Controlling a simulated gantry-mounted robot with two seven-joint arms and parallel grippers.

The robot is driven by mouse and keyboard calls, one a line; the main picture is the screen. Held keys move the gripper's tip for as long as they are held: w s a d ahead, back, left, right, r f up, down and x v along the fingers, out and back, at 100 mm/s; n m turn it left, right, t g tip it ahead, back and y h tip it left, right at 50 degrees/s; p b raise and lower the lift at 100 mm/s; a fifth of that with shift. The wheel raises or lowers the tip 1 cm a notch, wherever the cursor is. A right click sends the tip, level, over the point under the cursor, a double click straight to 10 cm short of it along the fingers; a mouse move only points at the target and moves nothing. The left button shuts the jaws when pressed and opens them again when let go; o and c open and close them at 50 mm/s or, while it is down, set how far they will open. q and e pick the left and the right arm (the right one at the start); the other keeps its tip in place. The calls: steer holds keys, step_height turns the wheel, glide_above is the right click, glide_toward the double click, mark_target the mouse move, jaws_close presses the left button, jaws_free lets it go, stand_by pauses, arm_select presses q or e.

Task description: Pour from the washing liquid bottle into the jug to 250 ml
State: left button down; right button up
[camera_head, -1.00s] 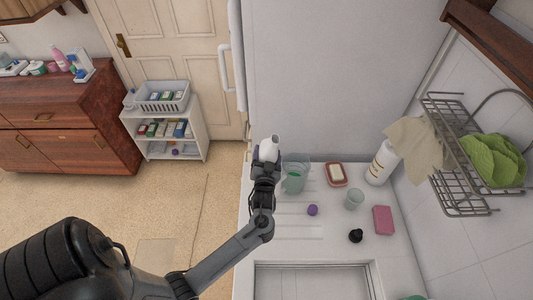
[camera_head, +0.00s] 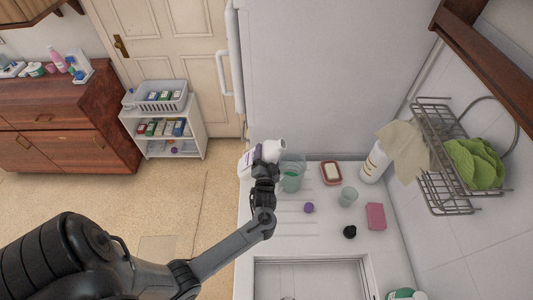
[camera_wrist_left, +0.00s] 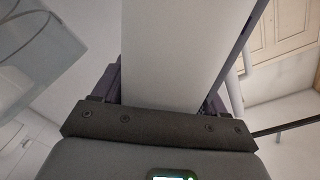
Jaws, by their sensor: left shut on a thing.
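The washing liquid bottle (camera_head: 249,158) is white with a purple-marked label and tilts to the right. Its open neck is over or beside the rim of the jug; I cannot tell which. My left gripper (camera_head: 265,171) is shut on the bottle, whose white side fills the middle of the left wrist view (camera_wrist_left: 175,50). The clear jug (camera_head: 291,181) stands on the worktop just right of the gripper, with green showing inside or on it. Its clear wall also shows in the left wrist view (camera_wrist_left: 35,60). No liquid stream or level mark is readable. My right gripper is out of view.
On the white worktop are a purple cap (camera_head: 309,208), a glass (camera_head: 348,196), a soap dish (camera_head: 331,173), a pink sponge (camera_head: 376,216), a black stopper (camera_head: 350,232) and a white bottle (camera_head: 374,164). A wire rack (camera_head: 447,190) hangs at right.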

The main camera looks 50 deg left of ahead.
arm_select(q)
steer(key=shift+a+r+m+p, duration=0.1)
steer(key=shift+r+m+p, duration=0.25)
steer(key=shift+m+p, duration=0.25)
steer(key=shift+s+a+f+m+p, duration=0.2)
steer(key=shift+s+m+p, duration=0.1)
steer(key=shift+m+p, duration=0.35)
steer(key=shift+s+a+f+m+p, duration=0.15)
steer(key=shift+m+p, duration=0.4)
steer(key=shift+m, duration=0.4)
steer(key=shift+s+a+f+m+p, duration=0.15)
steer(key=shift+m+p, duration=0.4)
steer(key=shift+m, duration=0.35)
steer(key=shift+w+d+m, duration=0.5)
steer(key=shift+w+m, duration=0.05)
steer(key=shift+m, duration=0.45)
steer(key=shift+r+m+p, duration=0.7)
steer(key=shift+p, duration=0.65)
steer(key=shift+f+m, duration=0.1)
steer(key=shift+m, duration=0.3)
